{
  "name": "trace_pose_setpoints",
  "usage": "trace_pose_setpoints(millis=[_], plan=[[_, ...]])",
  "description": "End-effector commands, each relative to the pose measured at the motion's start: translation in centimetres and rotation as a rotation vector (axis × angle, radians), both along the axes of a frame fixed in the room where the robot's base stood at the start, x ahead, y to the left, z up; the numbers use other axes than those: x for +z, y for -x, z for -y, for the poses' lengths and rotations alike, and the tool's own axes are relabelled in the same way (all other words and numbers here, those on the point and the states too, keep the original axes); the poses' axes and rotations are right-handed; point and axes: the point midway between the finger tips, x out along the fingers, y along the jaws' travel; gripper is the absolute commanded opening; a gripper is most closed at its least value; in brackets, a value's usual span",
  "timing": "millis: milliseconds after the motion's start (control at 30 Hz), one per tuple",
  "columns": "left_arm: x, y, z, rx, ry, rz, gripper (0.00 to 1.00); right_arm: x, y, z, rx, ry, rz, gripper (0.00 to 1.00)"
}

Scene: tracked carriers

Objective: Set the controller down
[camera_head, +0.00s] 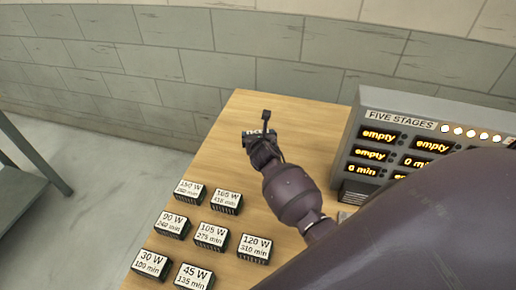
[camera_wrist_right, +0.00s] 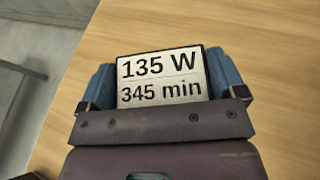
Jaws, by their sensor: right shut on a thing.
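My right gripper (camera_head: 262,134) is over the back part of the wooden table, shut on a small black controller (camera_wrist_right: 162,78). In the right wrist view the controller's white label reads 135 W, 345 min, and it sits between the blue finger pads. In the head view the controller is mostly hidden by the gripper and wrist. I cannot tell whether it touches the table. My left gripper is not in view.
Several labelled blocks, including 165 W (camera_head: 227,201), 105 W (camera_head: 211,235) and 120 W (camera_head: 255,247), stand on the table (camera_head: 225,150) toward the front left. A grey FIVE STAGES panel (camera_head: 400,108) with lit displays stands at right. Table space around my gripper is clear.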

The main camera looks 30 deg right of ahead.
Motion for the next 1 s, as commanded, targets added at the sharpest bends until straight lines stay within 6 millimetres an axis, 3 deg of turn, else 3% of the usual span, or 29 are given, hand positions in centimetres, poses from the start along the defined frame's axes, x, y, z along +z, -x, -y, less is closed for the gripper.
trace_pose_setpoints(millis=[167, 400, 933, 967, 1000], plan=[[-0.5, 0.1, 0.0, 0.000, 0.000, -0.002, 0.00, -1.2, -0.1, 0.0, 0.000, 0.000, 0.001, 0.55], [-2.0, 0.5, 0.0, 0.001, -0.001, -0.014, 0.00, -4.4, 0.0, 0.0, 0.000, -0.001, 0.000, 0.55], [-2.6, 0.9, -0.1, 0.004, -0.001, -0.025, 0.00, -5.1, -0.1, 0.0, 0.002, 0.003, 0.002, 0.55], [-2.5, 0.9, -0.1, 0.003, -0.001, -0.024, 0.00, -5.1, 0.0, 0.0, 0.001, 0.002, 0.000, 0.94], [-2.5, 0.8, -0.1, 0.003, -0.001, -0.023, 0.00, -5.1, 0.0, 0.0, 0.000, 0.001, 0.000, 1.00]])
